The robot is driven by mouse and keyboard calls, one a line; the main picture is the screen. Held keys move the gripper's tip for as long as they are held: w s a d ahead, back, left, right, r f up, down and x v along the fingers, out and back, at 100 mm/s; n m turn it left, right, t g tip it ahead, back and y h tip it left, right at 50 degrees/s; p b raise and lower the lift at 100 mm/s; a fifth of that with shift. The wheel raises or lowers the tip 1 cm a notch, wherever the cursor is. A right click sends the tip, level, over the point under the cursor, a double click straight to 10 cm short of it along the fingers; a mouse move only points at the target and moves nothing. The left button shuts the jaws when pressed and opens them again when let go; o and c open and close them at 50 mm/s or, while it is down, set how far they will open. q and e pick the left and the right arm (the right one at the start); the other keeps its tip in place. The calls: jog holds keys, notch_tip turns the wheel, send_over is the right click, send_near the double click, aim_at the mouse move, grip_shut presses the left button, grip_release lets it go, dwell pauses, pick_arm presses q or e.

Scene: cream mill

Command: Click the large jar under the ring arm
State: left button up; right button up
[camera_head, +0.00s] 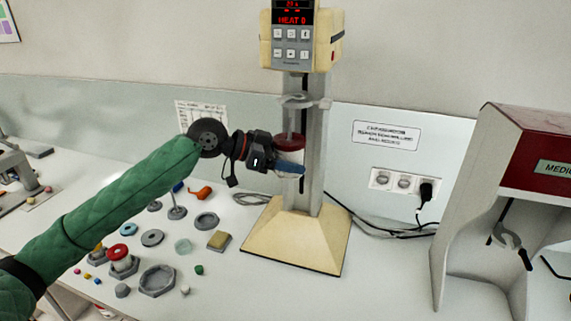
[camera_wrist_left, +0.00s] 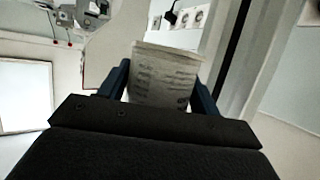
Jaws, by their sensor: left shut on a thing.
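My left gripper (camera_head: 288,166) is shut on the large jar (camera_head: 291,156), a white jar with a dark red lid. It holds the jar upright in front of the mill's column, above the base. The grey ring arm (camera_head: 304,102) juts from the column above the jar, with a visible gap between ring and lid. In the left wrist view, the jar's printed label (camera_wrist_left: 165,75) shows between the two blue fingers. The fingers hide part of the jar in the head view. My right gripper is not in view.
The mill's cream base (camera_head: 296,238) stands on the white bench. A red and white cabinet (camera_head: 520,160) stands at the right. Cables lie behind the base.

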pick_arm(q)
jog(key=shift+w+d, duration=0.15)
jog(key=shift+w, duration=0.4)
jog(key=shift+w+d, duration=0.15)
jog(key=shift+w, duration=0.4)
jog(key=shift+w+d, duration=0.25)
jog(key=shift+w, duration=0.6)
jog(key=shift+w+d, duration=0.25)
jog(key=shift+w, duration=0.55)
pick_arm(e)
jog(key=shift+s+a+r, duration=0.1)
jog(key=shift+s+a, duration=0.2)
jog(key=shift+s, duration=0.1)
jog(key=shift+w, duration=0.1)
pick_arm(q)
jog(key=shift+s+r, duration=0.1)
jog(key=shift+r, duration=0.1)
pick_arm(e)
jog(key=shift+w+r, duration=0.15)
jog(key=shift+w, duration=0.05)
pick_arm(q)
jog(key=shift+r+p, duration=0.4)
jog(key=shift+r, duration=0.4)
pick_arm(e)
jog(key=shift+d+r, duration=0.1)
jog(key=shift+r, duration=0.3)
